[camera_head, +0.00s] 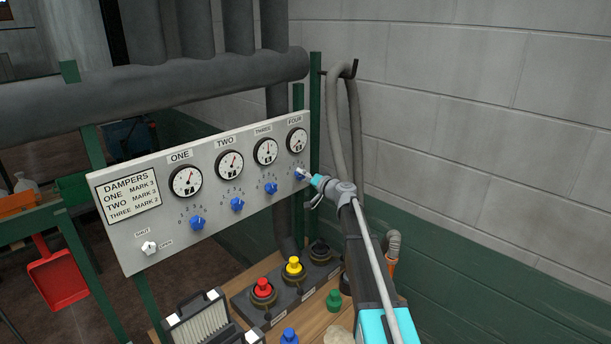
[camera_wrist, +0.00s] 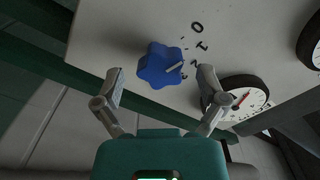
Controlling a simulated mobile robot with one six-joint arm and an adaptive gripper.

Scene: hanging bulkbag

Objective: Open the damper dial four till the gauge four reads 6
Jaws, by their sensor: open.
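Damper dial four is a blue lobed knob (camera_wrist: 155,66) on the pale panel, with a light pointer mark aimed right, towards the printed numbers. In the head view dial four (camera_head: 298,173) is partly hidden by my gripper (camera_head: 313,180). In the wrist view my gripper (camera_wrist: 161,84) is open, its fingers on either side of the knob with a gap showing at each side. Gauge four (camera_head: 297,140) is a white round dial above the knob; it also shows in the wrist view (camera_wrist: 248,98) with a red needle. Its exact reading is too small to tell.
Gauges one (camera_head: 186,181), two (camera_head: 229,165) and three (camera_head: 265,151) sit left, with blue knobs below. Coloured buttons (camera_head: 263,290) stand below the panel. A grey hose (camera_head: 336,110) hangs right.

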